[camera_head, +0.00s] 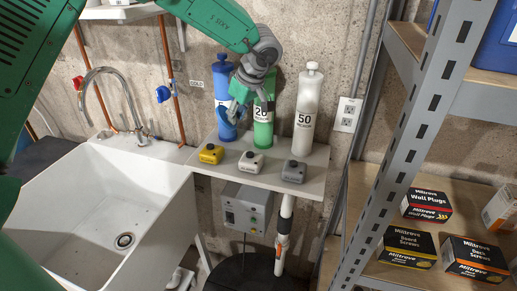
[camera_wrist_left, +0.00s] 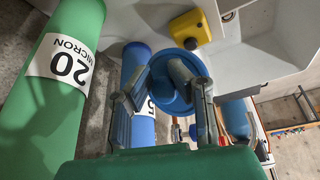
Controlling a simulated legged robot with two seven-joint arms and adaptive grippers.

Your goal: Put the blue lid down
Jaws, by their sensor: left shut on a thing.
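My left gripper (camera_head: 238,101) reaches down from the top in the head view and is shut on the blue lid (camera_head: 232,115). It holds the lid in front of the blue and green bottles, above the small shelf (camera_head: 315,161). In the left wrist view the round blue lid (camera_wrist_left: 164,94) sits between the fingers of the gripper (camera_wrist_left: 165,98), with its hollow side partly showing. The fingers hide part of it. My right gripper is in neither view.
A blue bottle (camera_head: 222,71), a green bottle (camera_head: 264,130) marked 20 and a white bottle (camera_head: 307,95) marked 50 stand along the shelf's back. Yellow (camera_head: 211,154), white (camera_head: 251,162) and grey (camera_head: 294,171) blocks line its front. A white sink (camera_head: 85,190) lies left.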

